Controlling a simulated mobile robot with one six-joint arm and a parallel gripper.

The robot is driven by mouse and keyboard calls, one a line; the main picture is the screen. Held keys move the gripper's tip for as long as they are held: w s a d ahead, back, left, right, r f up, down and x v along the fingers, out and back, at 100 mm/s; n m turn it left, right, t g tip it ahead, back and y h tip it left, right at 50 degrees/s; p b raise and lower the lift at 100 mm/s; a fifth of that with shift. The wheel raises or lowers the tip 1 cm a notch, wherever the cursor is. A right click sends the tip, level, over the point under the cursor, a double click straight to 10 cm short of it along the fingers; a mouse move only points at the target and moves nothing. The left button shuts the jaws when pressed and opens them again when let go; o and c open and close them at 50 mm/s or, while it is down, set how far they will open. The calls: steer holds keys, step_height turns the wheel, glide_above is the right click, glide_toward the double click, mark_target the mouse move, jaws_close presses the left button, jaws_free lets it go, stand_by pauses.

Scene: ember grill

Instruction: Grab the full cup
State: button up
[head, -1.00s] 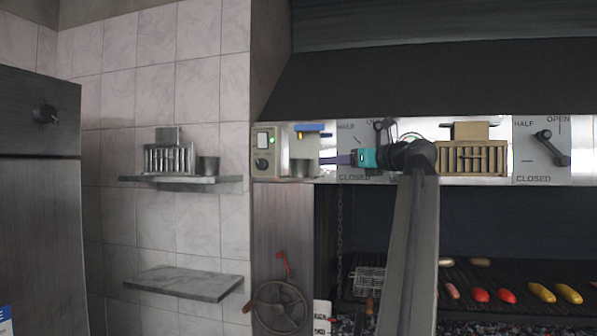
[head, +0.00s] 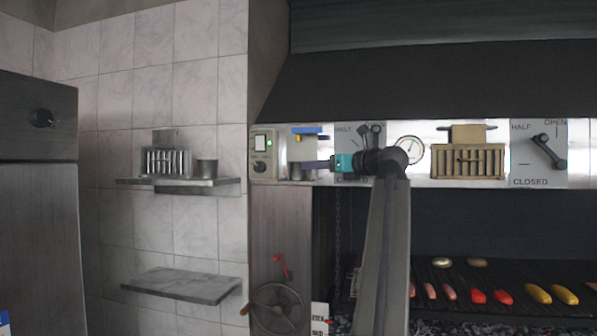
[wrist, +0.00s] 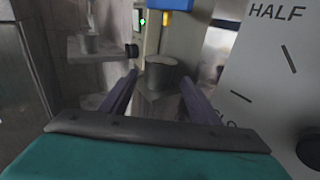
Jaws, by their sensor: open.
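A small dark grey metal cup (head: 296,172) stands under a dispenser with a blue top (head: 308,131) on the panel. In the wrist view the cup (wrist: 161,72) is straight ahead, around the line between the fingertips; what it contains is unclear. My gripper (head: 312,165) has purple fingers and a teal body. It is open and empty, pointing left close to the cup's right side. In the wrist view the open fingers (wrist: 158,80) reach toward the cup, and contact cannot be told. A second grey cup (head: 207,169) stands on the left wall shelf.
The upper shelf (head: 222,182) also holds a slatted box (head: 166,160); the lower shelf (head: 185,286) is bare. A switch box with a green light (head: 263,153) adjoins the dispenser. A lever knob (head: 370,130) and gauge (head: 409,150) are near my arm. Food lies on the grill below.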

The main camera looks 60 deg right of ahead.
mark_target(302, 179)
steer(key=shift+x, duration=1.2)
steer(key=shift+w, duration=0.1)
steer(key=p+x, duration=0.2)
steer(key=x, duration=0.2)
steer(key=shift+r, duration=0.15)
steer(key=shift+w+d+p, duration=0.1)
steer(key=shift+w+p, duration=0.25)
steer(key=shift+w, duration=0.15)
steer(key=c, duration=0.8)
